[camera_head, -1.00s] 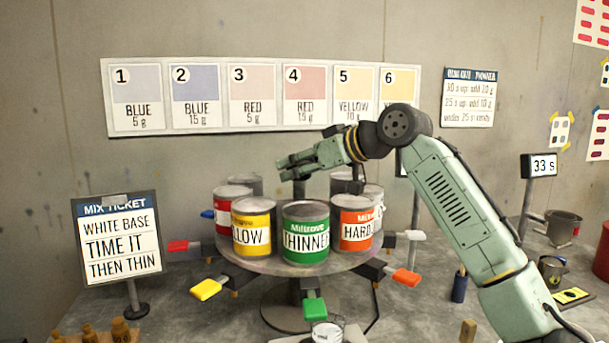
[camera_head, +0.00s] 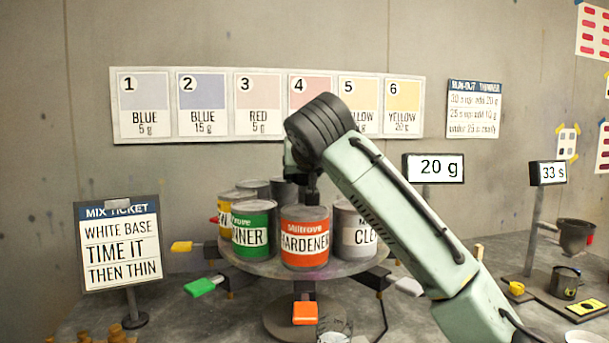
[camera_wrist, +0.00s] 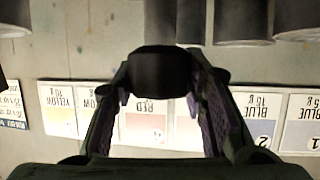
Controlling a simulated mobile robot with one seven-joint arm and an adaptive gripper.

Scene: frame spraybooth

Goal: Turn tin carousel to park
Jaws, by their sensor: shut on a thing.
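The tin carousel (camera_head: 245,266) is a round grey turntable on a central foot, carrying several tins and coloured handles round its rim. The orange hardener tin (camera_head: 305,240) faces front above the orange handle (camera_head: 305,313). The green thinner tin (camera_head: 253,229) is to its left, with the yellow tin (camera_head: 224,208) behind that; a grey tin (camera_head: 356,230) is to its right. My gripper (camera_wrist: 163,88) is shut on a black knob (camera_wrist: 165,60) in the wrist view. In the head view my arm mostly hides the gripper above the carousel's middle.
The mix ticket stand (camera_head: 117,245) is left of the carousel. A 20 g display (camera_head: 433,168) and a 33 s display (camera_head: 548,173) stand at right. A clear cup (camera_head: 334,325) sits in front. The wall chart (camera_head: 160,130) is behind.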

